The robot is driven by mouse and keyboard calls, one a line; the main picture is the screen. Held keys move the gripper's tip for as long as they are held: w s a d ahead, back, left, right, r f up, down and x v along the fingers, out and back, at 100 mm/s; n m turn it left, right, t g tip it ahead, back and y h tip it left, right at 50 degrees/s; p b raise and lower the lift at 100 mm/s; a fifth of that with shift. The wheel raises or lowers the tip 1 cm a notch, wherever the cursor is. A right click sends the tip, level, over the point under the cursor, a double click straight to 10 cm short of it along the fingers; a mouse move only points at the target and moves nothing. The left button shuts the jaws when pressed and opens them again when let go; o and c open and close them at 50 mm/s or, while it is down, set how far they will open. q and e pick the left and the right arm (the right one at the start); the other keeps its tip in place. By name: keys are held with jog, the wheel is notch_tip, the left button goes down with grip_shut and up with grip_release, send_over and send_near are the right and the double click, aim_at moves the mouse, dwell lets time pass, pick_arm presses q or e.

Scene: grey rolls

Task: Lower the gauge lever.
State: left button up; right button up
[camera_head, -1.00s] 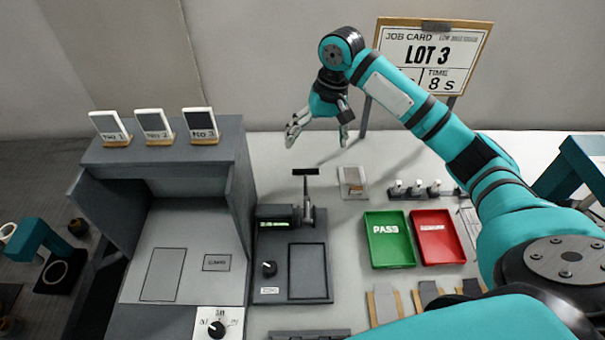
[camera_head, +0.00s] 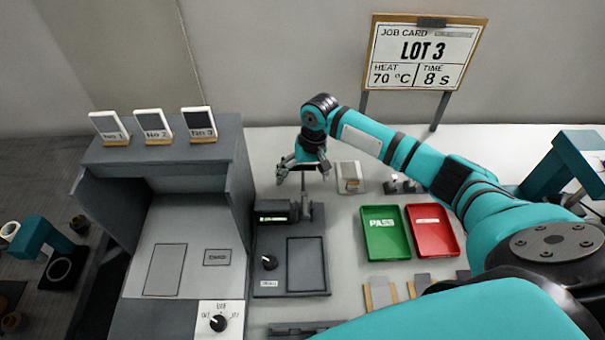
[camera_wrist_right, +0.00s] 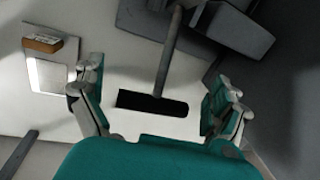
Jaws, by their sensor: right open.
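The gauge (camera_head: 289,262) is a dark grey block with a lit green display, a knob and a rectangular plate. Its lever (camera_head: 303,187) stands up at the back of the gauge. My right gripper (camera_head: 302,179) is open above the lever's top. In the right wrist view the lever's black crossbar handle (camera_wrist_right: 152,103) lies between the open fingers of my right gripper (camera_wrist_right: 160,108), apart from both. My left gripper is not in view.
A grey cabinet (camera_head: 180,205) stands left of the gauge, with three labelled cards on top. A small plate (camera_head: 350,178), a green PASS tray (camera_head: 387,232) and a red tray (camera_head: 432,230) lie to the right. A job card board (camera_head: 425,52) stands behind.

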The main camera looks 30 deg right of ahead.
jog(key=c, duration=1.7)
